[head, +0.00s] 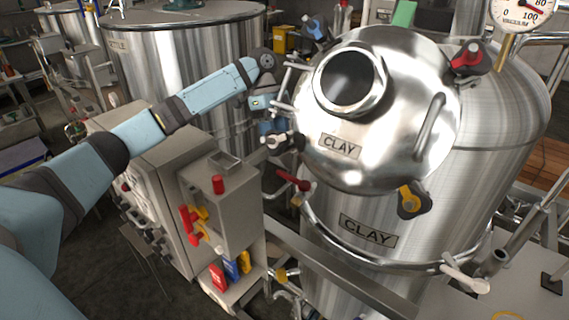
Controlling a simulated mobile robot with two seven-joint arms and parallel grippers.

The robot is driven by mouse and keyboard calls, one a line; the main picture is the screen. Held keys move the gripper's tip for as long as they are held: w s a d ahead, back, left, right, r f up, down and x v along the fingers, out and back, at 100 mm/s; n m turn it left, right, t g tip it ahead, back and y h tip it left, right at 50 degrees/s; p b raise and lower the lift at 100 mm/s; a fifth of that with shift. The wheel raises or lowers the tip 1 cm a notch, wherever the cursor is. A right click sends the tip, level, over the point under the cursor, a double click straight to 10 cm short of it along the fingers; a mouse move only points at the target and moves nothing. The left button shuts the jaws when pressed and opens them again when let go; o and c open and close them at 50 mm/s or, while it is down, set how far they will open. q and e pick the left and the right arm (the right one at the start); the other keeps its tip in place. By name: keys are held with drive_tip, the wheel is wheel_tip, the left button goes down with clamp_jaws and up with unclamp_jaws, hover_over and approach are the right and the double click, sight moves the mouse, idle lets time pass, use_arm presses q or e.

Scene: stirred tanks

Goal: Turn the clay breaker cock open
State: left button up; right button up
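The clay vessel (440,225) is a shiny steel tank with a domed lid (400,110), and both bear CLAY labels. No part is marked as the breaker cock. A red lever handle (293,180) sticks out at the tank's left side, below the lid rim. A white lever handle (465,280) is low at the front right. My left gripper (270,130) points down at the lid's left edge, above the red lever and apart from it. Its fingers are small and partly lost against the fittings, so its opening is unclear. My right gripper is out of view.
Lid knobs in red (466,58), yellow (410,200), blue (313,27) and pale grey (283,142) ring the lid. A vacuum gauge (520,12) stands at top right. A grey control cabinet (225,205) stands left of the tank, and a steel rail (340,270) crosses in front.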

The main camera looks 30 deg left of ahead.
sight(289, 178)
use_arm(q)
drive_tip(key=p+x, duration=0.1)
drive_tip(key=x, duration=0.8)
drive_tip(key=shift+w+p, duration=0.1)
drive_tip(key=shift+p, duration=0.3)
drive_tip(key=shift+d+f, duration=0.1)
drive_tip(key=shift+f, duration=0.25)
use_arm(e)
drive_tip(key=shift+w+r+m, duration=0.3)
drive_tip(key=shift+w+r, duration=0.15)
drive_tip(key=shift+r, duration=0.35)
use_arm(q)
drive_tip(key=shift+c, duration=0.3)
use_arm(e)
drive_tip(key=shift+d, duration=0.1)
use_arm(q)
clamp_jaws()
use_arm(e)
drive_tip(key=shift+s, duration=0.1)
